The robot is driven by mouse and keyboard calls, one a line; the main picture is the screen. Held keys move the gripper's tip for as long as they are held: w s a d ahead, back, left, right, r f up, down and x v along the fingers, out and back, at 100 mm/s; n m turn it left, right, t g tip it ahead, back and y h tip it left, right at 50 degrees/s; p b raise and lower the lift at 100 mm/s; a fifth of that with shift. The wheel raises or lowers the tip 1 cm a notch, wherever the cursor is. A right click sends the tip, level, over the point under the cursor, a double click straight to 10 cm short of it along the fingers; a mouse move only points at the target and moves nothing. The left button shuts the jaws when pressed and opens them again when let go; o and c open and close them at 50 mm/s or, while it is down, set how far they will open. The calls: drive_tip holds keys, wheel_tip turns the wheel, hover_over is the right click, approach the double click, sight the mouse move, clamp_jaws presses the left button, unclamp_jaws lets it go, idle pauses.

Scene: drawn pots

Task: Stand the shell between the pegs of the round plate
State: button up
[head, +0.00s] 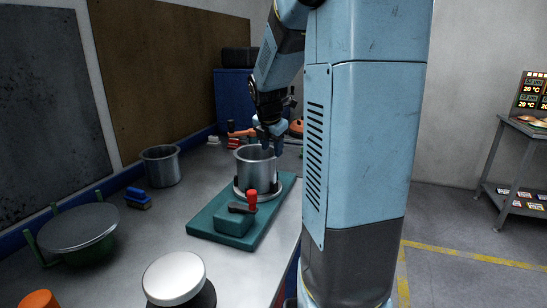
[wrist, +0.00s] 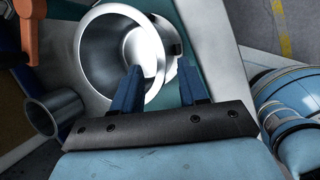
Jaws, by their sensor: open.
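My gripper (head: 271,149) is at the shell's rim. In the wrist view its two blue fingers (wrist: 163,76) are apart, one over the shell's opening and one outside its wall. Contact cannot be told.
A red-handled clamp (head: 252,200) sits on the front of the teal base. Another grey pot (head: 160,166) stands to the left, near a blue brush (head: 137,198). Bare bench lies between.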

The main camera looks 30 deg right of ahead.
drive_tip(key=s+a+r+m+t, duration=0.1)
drive_tip(key=s+a+r+m, duration=0.6)
drive_tip(key=s+a+m, duration=0.5)
drive_tip(key=s+a+f+m+y, duration=0.1)
drive_tip(key=s+a+m, duration=0.2)
drive_tip(key=s+m, duration=0.2)
drive_tip(key=s+a+f+m+t+y, duration=0.1)
drive_tip(key=s+a+m, duration=0.2)
drive_tip(key=s+m, duration=0.2)
drive_tip(key=shift+s+a+y, duration=0.3)
drive_tip(key=shift+s+y, duration=0.1)
drive_tip(key=shift+s, duration=0.8)
